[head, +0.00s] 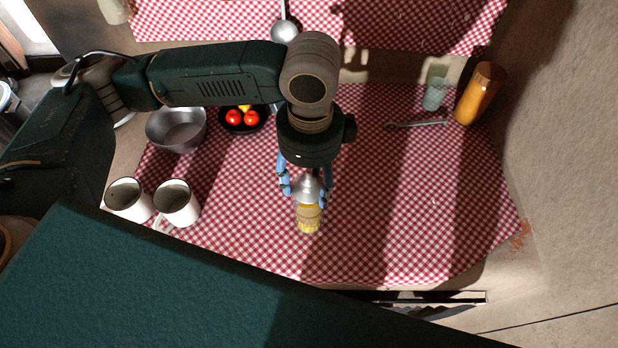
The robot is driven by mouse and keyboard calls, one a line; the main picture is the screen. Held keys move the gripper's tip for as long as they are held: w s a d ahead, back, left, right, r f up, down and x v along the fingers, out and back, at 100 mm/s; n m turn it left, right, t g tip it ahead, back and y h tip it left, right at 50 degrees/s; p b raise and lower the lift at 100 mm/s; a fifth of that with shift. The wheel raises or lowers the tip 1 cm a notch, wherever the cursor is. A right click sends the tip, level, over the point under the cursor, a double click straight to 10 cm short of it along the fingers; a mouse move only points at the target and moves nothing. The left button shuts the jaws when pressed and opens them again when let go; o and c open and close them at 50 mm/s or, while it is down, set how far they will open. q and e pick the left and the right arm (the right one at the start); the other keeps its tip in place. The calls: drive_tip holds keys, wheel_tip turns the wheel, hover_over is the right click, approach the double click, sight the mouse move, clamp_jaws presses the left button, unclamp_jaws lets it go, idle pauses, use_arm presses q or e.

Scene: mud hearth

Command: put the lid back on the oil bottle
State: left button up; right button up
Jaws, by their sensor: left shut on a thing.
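The oil bottle (308,219) is a small yellow, ridged glass vessel on the red checked cloth, near the front middle. A silver cone-shaped lid (308,187) shows just above it in the picture, overlapping its top. My left gripper (306,193) comes down from behind, with its blue fingers on both sides of the lid and shut on it. The lid hides the bottle's mouth, and I cannot tell whether the two touch. My right gripper is not in view.
Two white mugs (177,203) stand at left. Behind them are a metal pot (177,128) and a dark dish (258,127) with tomatoes. An orange vessel (480,93), a pale green glass (435,92) and a dark utensil (417,124) are at back right. The cloth (420,200) right of the bottle is clear.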

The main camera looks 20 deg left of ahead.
sight(308, 171)
use_arm(q)
drive_tip(key=shift+p, duration=0.7)
idle(1.1)
drive_tip(key=shift+f+p, duration=0.15)
drive_tip(key=shift+p, duration=0.15)
idle(0.3)
drive_tip(key=shift+p, duration=0.55)
idle(0.4)
idle(0.3)
drive_tip(key=o, duration=1.6)
drive_tip(key=shift+r+p, duration=3.5)
drive_tip(key=shift+p, duration=0.85)
